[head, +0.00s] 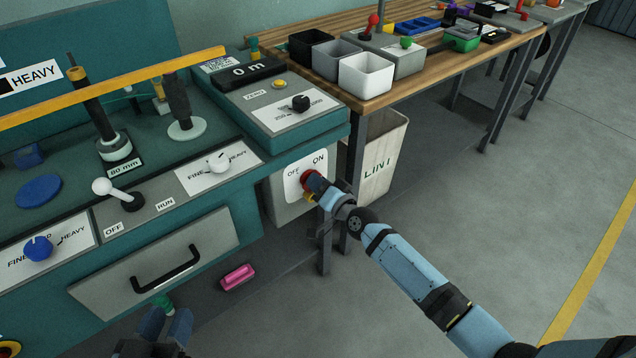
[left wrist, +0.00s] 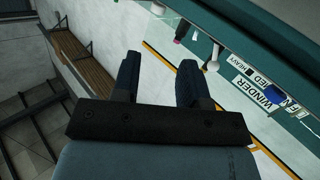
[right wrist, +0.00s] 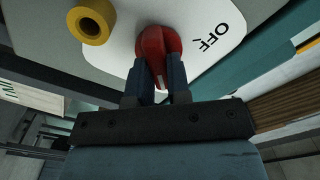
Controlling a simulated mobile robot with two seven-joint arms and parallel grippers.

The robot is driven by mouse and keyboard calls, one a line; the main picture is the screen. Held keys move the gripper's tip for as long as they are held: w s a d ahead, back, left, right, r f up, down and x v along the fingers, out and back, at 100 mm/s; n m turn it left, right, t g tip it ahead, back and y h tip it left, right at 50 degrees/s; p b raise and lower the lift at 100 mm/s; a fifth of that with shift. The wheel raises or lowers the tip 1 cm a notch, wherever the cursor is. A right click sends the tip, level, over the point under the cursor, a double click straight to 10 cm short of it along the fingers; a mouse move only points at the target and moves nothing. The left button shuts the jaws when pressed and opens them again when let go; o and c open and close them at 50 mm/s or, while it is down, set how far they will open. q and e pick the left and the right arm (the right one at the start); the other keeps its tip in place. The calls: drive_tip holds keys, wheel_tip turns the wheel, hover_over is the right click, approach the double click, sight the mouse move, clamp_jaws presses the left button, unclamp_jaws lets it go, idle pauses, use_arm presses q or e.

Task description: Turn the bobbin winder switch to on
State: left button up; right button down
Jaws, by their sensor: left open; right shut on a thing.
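A red rotary switch (head: 309,180) sits on a white OFF/ON label (head: 292,184) on the front of a grey box (head: 285,209) at the bench's right end. My right gripper (right wrist: 158,72) is shut on this red switch (right wrist: 153,43), one finger on each side. OFF shows beside it in the right wrist view; ON is not readable there. The switch's white mark points down towards the gripper in that view. In the head view the gripper partly hides the switch. My left gripper (head: 165,318) is open and empty, low in front of the bench drawer. Its fingers (left wrist: 157,80) stand apart.
A yellow ring-shaped part (right wrist: 91,22) is close beside the red switch. A white-knobbed lever (head: 103,187) and a blue knob (head: 38,248) are on the teal bench front. A bin (head: 380,160) stands right of the grey box. The floor (head: 510,210) to the right is clear.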

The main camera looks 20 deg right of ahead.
drive_tip(key=c, duration=1.1)
unclamp_jaws()
use_arm(q)
drive_tip(key=shift+s+f, duration=0.25)
drive_tip(key=f, duration=0.1)
drive_tip(key=a+f+g+y+p, duration=0.1)
drive_tip(key=f, duration=0.1)
drive_tip(key=s+a+f+g+y+p, duration=0.1)
drive_tip(key=shift+f, duration=0.15)
use_arm(e)
drive_tip(key=v, duration=1.3)
drive_tip(key=shift+s+d, duration=0.1)
drive_tip(key=shift+s, duration=0.25)
use_arm(q)
drive_tip(key=shift+w, duration=0.1)
drive_tip(key=shift+a, duration=0.1)
